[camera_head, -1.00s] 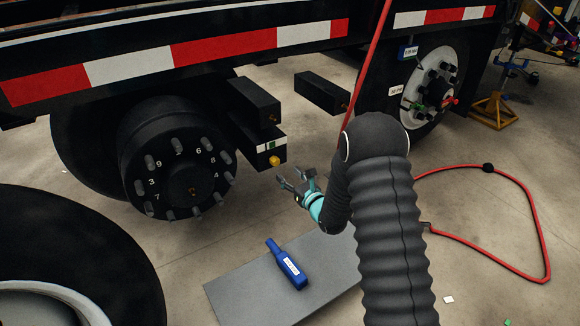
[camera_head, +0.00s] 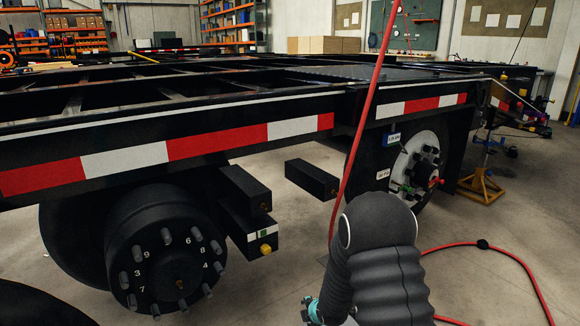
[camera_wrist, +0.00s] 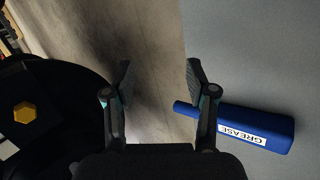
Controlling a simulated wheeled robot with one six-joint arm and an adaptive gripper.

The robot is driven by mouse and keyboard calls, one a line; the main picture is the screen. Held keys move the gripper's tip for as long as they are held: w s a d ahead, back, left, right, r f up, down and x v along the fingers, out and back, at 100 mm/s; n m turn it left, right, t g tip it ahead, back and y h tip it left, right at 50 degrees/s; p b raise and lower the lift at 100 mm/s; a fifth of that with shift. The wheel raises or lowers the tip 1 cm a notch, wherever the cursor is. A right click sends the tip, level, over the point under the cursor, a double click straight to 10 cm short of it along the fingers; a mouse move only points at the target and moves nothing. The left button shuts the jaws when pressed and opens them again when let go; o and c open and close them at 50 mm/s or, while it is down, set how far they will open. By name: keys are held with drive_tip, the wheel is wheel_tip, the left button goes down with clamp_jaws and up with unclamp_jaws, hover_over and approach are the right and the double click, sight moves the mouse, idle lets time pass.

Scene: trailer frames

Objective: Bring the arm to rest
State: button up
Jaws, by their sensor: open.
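My arm (camera_head: 385,262), in a dark ribbed sleeve, rises at the lower right of the head view and bends down at its top. My gripper shows only in small part at the bottom edge of the head view. In the wrist view my gripper (camera_wrist: 158,85) is open, its two fingers apart with nothing between them. A blue bottle labelled GREASE (camera_wrist: 268,130) lies on a grey mat (camera_wrist: 250,50) beyond the right finger, which overlaps its neck end. I cannot tell the gap between them. Bottle and mat are outside the head view.
A black hub (camera_head: 170,255) with numbered studs stands under the trailer frame (camera_head: 205,147). A box with a yellow knob (camera_head: 265,249) is beside it. A red hose (camera_head: 365,120) hangs past my arm and loops on the floor. A wheel (camera_head: 415,170) and yellow stand (camera_head: 481,186) are right.

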drive_tip(key=s+d+r+m+p, duration=0.3)
drive_tip(key=s+r+m, duration=0.4)
drive_tip(key=s+r, duration=0.4)
drive_tip(key=s+d+r+m+g+h+p, duration=0.1)
drive_tip(key=s+d+r+m+p, duration=0.2)
drive_tip(key=s+r+m, duration=0.4)
drive_tip(key=s+d+r+m+h+p, duration=0.1)
drive_tip(key=s+d+r+m+p, duration=0.2)
drive_tip(key=s+r+m, duration=0.5)
drive_tip(key=s+r, duration=0.4)
drive_tip(key=r, duration=0.5)
drive_tip(key=s+r+p, duration=0.1)
drive_tip(key=s+r, duration=0.4)
drive_tip(key=r, duration=0.5)
drive_tip(key=shift+s+d+g, duration=0.25)
drive_tip(key=shift+d+g, duration=0.1)
drive_tip(key=shift+g, duration=0.05)
